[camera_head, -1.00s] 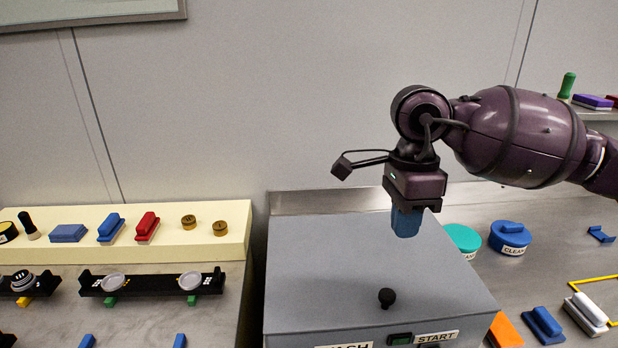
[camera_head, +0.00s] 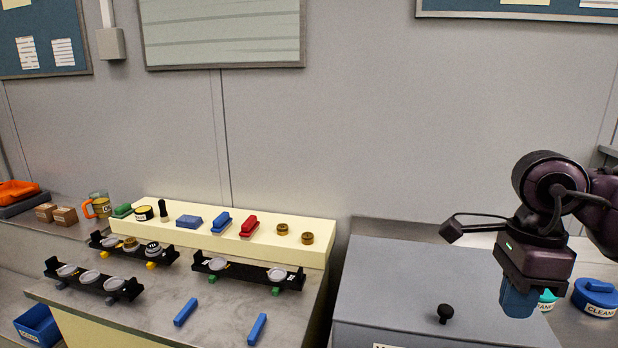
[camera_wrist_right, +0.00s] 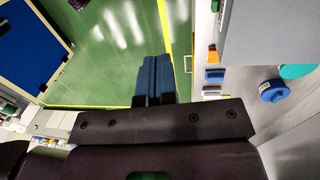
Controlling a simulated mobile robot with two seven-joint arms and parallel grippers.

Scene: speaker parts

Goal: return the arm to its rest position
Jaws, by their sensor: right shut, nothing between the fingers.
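My right gripper (camera_head: 519,300) hangs at the right of the head view, fingers pointing down, above the right part of the grey box (camera_head: 420,275). Its blue fingers are together with nothing between them. In the right wrist view the blue fingers (camera_wrist_right: 153,78) also lie side by side, with green floor behind them. My left gripper does not show in either view.
The grey box has a black knob (camera_head: 445,313) on top. A blue round container (camera_head: 596,298) stands right of my right gripper. Left, a cream raised shelf (camera_head: 318,250) holds small parts, with black racks (camera_head: 250,277) before it.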

